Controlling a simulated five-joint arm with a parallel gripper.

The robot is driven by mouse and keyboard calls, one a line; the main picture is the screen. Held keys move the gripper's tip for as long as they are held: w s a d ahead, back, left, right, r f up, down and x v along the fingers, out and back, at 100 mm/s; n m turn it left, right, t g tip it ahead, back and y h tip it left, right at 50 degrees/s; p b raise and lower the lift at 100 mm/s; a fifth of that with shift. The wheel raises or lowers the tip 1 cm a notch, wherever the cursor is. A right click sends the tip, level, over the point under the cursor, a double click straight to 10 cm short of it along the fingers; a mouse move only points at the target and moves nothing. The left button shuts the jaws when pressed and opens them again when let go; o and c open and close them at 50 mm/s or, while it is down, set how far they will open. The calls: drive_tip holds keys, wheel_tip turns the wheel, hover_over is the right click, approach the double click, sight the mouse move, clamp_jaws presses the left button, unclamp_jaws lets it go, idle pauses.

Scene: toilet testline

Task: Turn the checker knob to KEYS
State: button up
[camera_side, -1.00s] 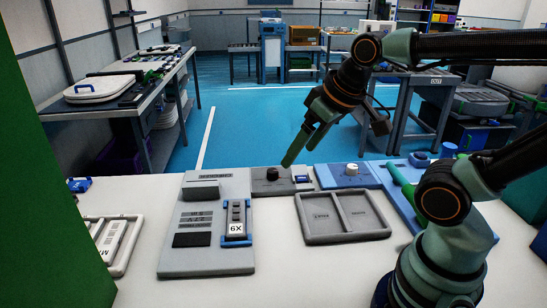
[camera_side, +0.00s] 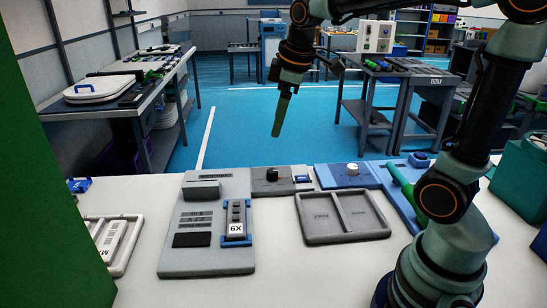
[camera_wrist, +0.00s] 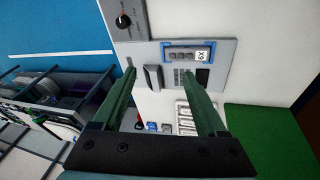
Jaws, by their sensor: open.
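A white knob (camera_side: 352,168) stands on a blue plate to the right; I cannot tell from labels which is the checker knob. My gripper (camera_side: 278,130) hangs well above the black knob, apart from it. In the wrist view its two green fingers (camera_wrist: 159,74) are spread with nothing between them.
The grey panel (camera_side: 190,255) holds a grey device marked 6X (camera_side: 237,218) in a blue holder. A grey two-part tray (camera_side: 345,238) lies to its right. A white tray (camera_side: 122,262) and a green block (camera_side: 50,200) are at left. White table shows between them.

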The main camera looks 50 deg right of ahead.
drive_tip(key=w+d+f+n+g, duration=0.2)
drive_tip(key=w+d+f+n, duration=0.3)
drive_tip(key=w, duration=0.3)
drive_tip(key=n+g, duration=0.2)
drive_tip(key=n, duration=0.4)
approach(272, 170)
drive_tip(key=f, duration=0.8)
drive_tip(key=shift+s+d+f, duration=0.15)
drive_tip(key=shift+s+f, duration=0.1)
drive_tip(key=shift+f, duration=0.15)
clamp_jaws()
